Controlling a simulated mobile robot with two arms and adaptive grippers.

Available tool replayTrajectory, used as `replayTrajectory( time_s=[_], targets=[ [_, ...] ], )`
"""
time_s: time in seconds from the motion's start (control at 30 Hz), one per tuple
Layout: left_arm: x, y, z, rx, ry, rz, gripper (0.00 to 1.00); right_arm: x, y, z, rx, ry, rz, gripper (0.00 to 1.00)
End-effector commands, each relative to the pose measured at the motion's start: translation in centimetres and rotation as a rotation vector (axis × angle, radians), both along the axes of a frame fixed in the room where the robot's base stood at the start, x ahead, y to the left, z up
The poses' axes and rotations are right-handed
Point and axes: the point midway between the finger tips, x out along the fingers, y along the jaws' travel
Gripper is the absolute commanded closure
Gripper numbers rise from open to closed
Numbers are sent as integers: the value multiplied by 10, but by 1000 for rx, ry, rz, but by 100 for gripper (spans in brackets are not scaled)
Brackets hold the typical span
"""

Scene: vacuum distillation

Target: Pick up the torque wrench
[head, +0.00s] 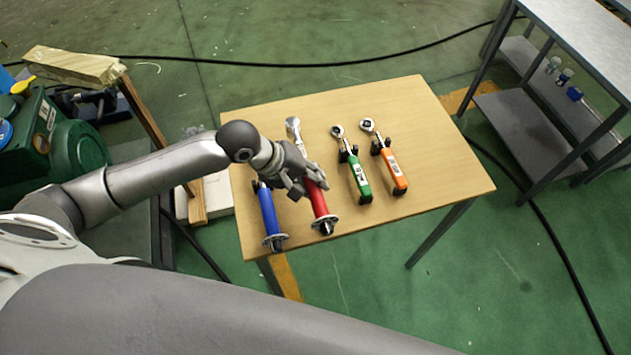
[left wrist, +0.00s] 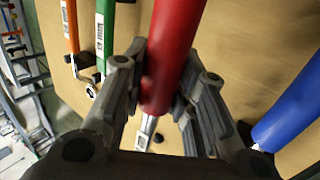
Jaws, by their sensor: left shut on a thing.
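My left gripper (head: 304,180) is shut on a torque wrench with a red handle (head: 318,204). In the left wrist view, the gripper's fingers (left wrist: 162,88) sit on both sides of the red handle (left wrist: 174,45). The metal head of this wrench points to the table's far side. I cannot tell whether it touches the table. A blue-handled wrench (head: 268,212) lies to its left, its far end partly hidden by my gripper. A green-handled wrench (head: 361,181) and an orange-handled wrench (head: 394,172) lie to its right, on small black supports.
The wooden table (head: 440,160) has bare top at its right and far side. A metal shelf table (head: 585,45) stands at the upper right. A green machine (head: 75,150) and a wooden beam (head: 75,65) are at the left. Black cables cross the floor.

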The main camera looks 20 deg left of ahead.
Motion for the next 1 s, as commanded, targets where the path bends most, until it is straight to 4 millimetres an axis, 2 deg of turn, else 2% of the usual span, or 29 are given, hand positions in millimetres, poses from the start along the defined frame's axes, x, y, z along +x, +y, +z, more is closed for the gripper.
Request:
replayTrajectory(
  time_s=[0.03,0.23,0.4,0.6,1.0],
  targets=[
    [-5,2,12,-2,-11,-2,100,0,-1,0,-2,0,0,60],
    [-34,13,48,-1,-11,-3,100,0,-4,0,-5,0,1,60],
    [-66,26,59,3,-7,-2,100,0,-4,-4,-5,0,1,60],
    [-92,35,71,1,-6,-1,100,0,-5,-7,-5,0,0,60],
    [-113,43,83,-3,-8,-2,100,0,-4,-6,-5,0,-1,60]
  ],
)
